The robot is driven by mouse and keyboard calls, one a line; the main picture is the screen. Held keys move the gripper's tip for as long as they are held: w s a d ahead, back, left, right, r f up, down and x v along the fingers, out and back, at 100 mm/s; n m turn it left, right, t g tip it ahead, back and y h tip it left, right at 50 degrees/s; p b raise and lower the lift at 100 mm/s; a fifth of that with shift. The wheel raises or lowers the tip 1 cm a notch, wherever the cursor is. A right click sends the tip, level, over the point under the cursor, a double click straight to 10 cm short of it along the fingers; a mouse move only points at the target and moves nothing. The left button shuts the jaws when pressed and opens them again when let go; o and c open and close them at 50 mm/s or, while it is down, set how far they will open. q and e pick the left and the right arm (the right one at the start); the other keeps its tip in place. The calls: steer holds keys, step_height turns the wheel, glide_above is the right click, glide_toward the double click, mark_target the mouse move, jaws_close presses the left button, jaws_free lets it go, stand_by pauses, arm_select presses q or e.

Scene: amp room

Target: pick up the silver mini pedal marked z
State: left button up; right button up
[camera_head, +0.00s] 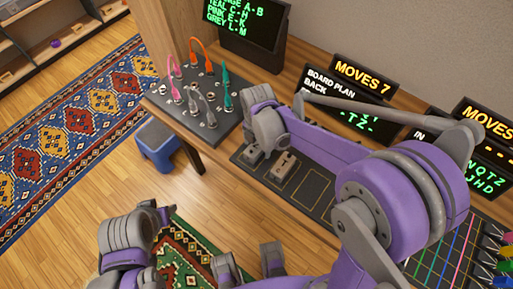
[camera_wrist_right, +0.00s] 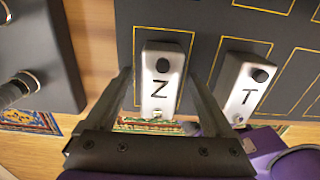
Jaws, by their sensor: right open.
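The silver mini pedal marked Z (camera_wrist_right: 162,64) lies on the dark board in the right wrist view, its letter and black knob facing up. My right gripper (camera_wrist_right: 160,76) is open, with one finger on each side of this pedal; I cannot tell whether either touches it. In the head view my right gripper (camera_head: 252,150) is over the left end of the board, by the patch panel, and largely hides the pedal. Of my left arm, only links show at the lower left; I cannot make out its gripper.
A similar silver pedal marked T (camera_wrist_right: 240,84) sits just right of the Z pedal; it also shows in the head view (camera_head: 285,164). Empty yellow-outlined slots mark the board (camera_head: 309,189). A patch panel (camera_head: 203,127) with upright cables stands left. Screens stand behind.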

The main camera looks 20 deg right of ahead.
jaws_close()
stand_by(0.4)
